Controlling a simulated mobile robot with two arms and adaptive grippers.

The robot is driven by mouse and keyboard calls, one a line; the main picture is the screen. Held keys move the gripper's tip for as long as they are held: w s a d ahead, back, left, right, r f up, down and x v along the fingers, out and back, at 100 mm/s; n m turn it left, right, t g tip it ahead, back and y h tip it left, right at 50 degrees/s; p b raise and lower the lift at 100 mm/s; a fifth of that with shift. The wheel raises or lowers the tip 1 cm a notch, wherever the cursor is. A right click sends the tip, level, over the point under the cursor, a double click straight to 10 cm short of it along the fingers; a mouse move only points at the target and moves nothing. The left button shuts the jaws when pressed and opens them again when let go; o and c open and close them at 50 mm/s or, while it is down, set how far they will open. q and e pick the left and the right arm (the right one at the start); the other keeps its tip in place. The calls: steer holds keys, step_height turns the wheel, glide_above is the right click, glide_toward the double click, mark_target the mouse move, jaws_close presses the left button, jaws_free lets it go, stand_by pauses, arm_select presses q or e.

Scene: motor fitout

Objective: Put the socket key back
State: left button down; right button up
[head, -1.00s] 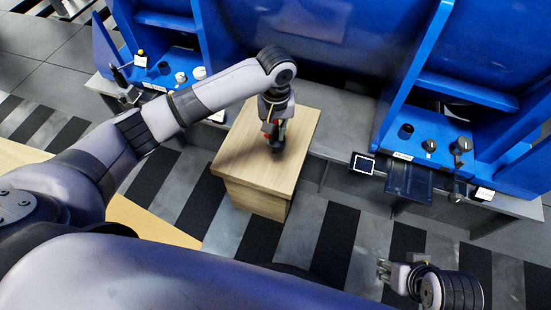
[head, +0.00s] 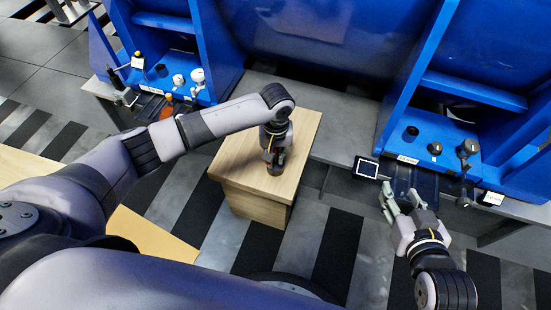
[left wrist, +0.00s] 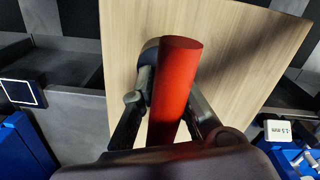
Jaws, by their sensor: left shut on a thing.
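My left gripper (head: 275,160) is above the wooden cabinet (head: 231,172) in the head view. In the left wrist view its fingers are shut around a red cylinder (left wrist: 178,75), which looks like the handle of the socket key. The key's lower end is hidden, and I cannot tell whether it touches the cabinet top. A dark round part shows behind the red handle. My right gripper (head: 400,197) is open and empty in front of the right blue station (head: 430,125).
The left blue station (head: 150,75) holds white knobs (head: 187,78), and an orange piece (head: 166,108) lies by its front. The right station has dark knobs (head: 467,147), a round hole (head: 410,132) and a small screen (head: 367,167). The striped floor before the bench is open.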

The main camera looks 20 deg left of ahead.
arm_select(q)
steer(key=shift+f, duration=0.25)
arm_select(e)
steer(key=shift+w+a+r+t, duration=0.15)
steer(key=shift+w+r+t, duration=0.15)
steer(key=shift+r+t, duration=0.15)
arm_select(q)
steer(key=c, duration=1.6)
jaws_free()
steer(key=shift+f, duration=0.1)
steer(key=shift+c, duration=0.2)
arm_select(e)
steer(key=shift+s+f+g, duration=0.15)
steer(key=shift+g, duration=0.1)
